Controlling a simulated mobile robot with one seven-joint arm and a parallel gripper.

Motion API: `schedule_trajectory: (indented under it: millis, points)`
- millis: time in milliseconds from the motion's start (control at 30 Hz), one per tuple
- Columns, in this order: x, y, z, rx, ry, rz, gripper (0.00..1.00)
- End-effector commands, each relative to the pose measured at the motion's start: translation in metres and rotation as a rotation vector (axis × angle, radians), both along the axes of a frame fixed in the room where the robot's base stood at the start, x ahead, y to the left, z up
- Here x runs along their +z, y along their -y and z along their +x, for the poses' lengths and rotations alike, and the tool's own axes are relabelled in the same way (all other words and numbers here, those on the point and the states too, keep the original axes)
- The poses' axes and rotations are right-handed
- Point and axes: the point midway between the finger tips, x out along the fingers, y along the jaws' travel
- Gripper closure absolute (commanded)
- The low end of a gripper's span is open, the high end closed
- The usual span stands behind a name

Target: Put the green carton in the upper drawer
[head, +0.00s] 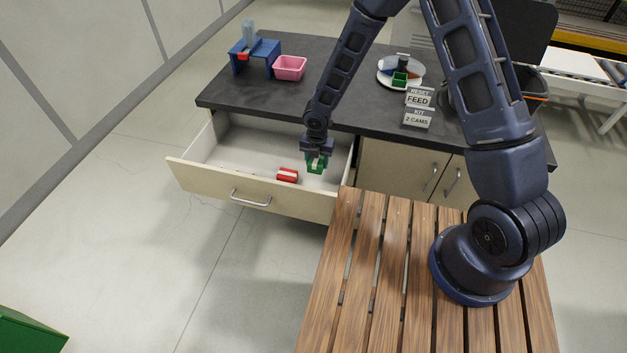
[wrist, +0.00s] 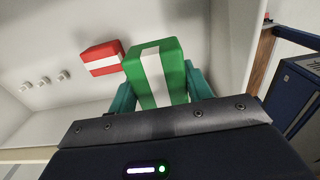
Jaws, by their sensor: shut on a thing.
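The green carton (head: 316,166) with a white stripe is held in my gripper (head: 316,160), over the inside of the open upper drawer (head: 215,184). In the wrist view the green carton (wrist: 157,72) sits between the two teal fingers of my gripper (wrist: 160,92). A red carton (head: 287,175) with a white stripe lies on the drawer floor to the left of the green one. It also shows in the wrist view (wrist: 101,58). I cannot tell whether the green carton touches the drawer floor.
The dark countertop (head: 320,95) above the drawer holds a blue stand (head: 262,52), a pink bin (head: 290,67) and a round plate with coloured pieces (head: 386,78). A slatted wooden table (head: 365,270) is in front, close to the drawer's right end. The drawer's left part is mostly clear.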

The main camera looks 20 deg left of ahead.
Motion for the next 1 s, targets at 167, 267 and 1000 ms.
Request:
schedule_trajectory:
  millis: [167, 267, 1000]
  points:
    - [-0.04, 0.0, -0.002, 0.002, -0.002, -0.004, 0.74]
    - [-0.059, 0.0, -0.001, 0.002, -0.001, -0.003, 0.74]
    - [-0.119, 0.0, 0.0, -0.001, 0.0, 0.001, 0.74]
